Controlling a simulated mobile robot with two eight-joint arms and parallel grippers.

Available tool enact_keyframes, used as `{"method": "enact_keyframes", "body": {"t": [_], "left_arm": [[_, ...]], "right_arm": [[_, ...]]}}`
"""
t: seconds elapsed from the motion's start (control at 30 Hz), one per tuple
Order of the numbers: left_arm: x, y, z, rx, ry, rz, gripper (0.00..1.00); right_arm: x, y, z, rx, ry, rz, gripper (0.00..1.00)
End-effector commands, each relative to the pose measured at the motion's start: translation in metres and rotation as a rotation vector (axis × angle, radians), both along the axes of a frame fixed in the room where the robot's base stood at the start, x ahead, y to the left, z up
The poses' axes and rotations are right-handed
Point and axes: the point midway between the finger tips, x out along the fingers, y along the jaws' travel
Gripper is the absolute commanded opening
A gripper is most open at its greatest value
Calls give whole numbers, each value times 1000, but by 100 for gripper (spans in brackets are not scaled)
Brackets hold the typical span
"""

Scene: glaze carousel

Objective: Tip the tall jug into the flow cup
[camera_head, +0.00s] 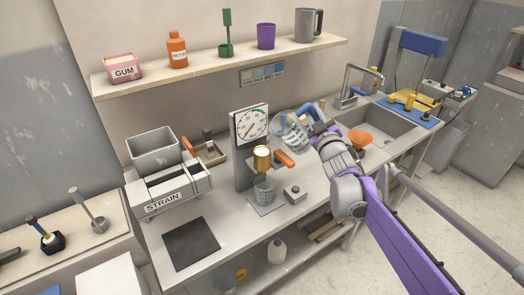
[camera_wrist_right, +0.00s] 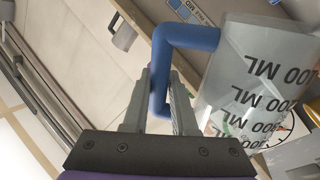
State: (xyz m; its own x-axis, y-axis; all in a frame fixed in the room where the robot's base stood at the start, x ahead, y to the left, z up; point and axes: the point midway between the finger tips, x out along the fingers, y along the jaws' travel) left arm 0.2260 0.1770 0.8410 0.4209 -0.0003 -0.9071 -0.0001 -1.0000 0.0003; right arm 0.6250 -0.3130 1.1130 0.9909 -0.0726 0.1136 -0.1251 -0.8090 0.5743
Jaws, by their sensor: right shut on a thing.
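The tall clear jug (camera_head: 291,132) with ml marks and a blue handle is held up beside the dial stand. It looks tilted in the head view. My right gripper (camera_head: 318,128) is shut on its blue handle (camera_wrist_right: 183,38), and the jug body (camera_wrist_right: 250,75) fills the right of the wrist view. The brass flow cup (camera_head: 262,158) sits on the stand, to the lower left of the jug and apart from it. An orange handle shows beside the cup. A clear beaker (camera_head: 264,190) stands below the cup. My left gripper is out of view.
The dial (camera_head: 251,127) stands close behind the cup. An orange funnel (camera_head: 360,139) is near the sink. The strain box (camera_head: 168,190) is at the left. A grey jug (camera_head: 307,26) stands on the shelf.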

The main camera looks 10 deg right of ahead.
Motion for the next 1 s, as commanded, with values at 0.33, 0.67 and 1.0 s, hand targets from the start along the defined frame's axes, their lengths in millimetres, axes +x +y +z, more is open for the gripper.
{"method": "enact_keyframes", "body": {"t": [0.33,0.67,1.0], "left_arm": [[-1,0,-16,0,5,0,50],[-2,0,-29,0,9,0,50],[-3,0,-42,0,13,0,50]], "right_arm": [[2,-26,-28,190,16,-2,0],[4,-49,-50,424,37,-3,0],[5,-60,-69,595,51,-1,0]]}}
